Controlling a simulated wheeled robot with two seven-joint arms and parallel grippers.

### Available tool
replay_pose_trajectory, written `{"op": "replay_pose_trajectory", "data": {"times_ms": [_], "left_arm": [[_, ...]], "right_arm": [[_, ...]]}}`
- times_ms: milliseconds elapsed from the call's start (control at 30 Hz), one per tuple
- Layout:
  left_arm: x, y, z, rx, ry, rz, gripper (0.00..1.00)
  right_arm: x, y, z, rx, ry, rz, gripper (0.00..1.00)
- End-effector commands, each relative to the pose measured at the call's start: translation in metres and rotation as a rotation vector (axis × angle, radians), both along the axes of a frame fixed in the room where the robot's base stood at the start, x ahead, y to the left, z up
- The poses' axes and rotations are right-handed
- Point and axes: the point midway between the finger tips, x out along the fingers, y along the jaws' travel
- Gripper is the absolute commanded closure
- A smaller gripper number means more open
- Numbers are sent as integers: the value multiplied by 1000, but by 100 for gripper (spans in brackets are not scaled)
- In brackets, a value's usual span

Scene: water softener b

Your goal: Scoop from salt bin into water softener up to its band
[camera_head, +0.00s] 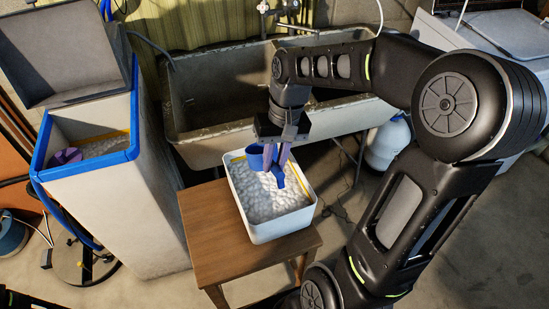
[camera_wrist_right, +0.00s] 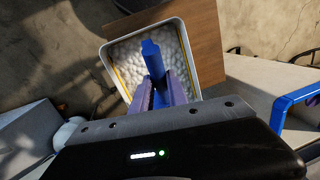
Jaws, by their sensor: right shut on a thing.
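The salt bin (camera_head: 284,233) is a white tub of white pellets with a yellow line inside its wall. It also shows in the right wrist view (camera_wrist_right: 196,84). My right gripper (camera_head: 279,168) is over the bin, its purple fingers shut on the blue scoop (camera_head: 256,157). The scoop's blue handle (camera_wrist_right: 152,58) sticks out between the fingers; whether its cup holds salt is hidden. The water softener (camera_head: 150,200) stands at the left, lid (camera_head: 70,50) open, with a blue rim. Inside are whitish salt, a yellow band (camera_head: 108,138) and a purple object (camera_head: 66,156). My left gripper is not in view.
The bin stands on a small wooden table (camera_head: 205,240). A stone sink (camera_head: 210,152) is behind it, with a white jug (camera_head: 388,143) at the right. A white appliance (camera_head: 500,40) is at the far right. Hoses lie left of the softener.

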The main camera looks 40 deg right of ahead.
Motion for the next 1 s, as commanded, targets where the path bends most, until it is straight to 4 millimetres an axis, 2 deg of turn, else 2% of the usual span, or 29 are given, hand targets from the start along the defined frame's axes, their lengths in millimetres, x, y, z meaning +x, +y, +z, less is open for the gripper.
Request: {"op": "replay_pose_trajectory", "data": {"times_ms": [33,633,1000], "left_arm": [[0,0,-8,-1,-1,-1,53],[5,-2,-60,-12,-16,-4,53],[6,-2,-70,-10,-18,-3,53]], "right_arm": [[0,0,-11,1,3,0,100],[4,-1,-88,11,37,0,100],[20,-6,-109,12,38,0,100]]}}
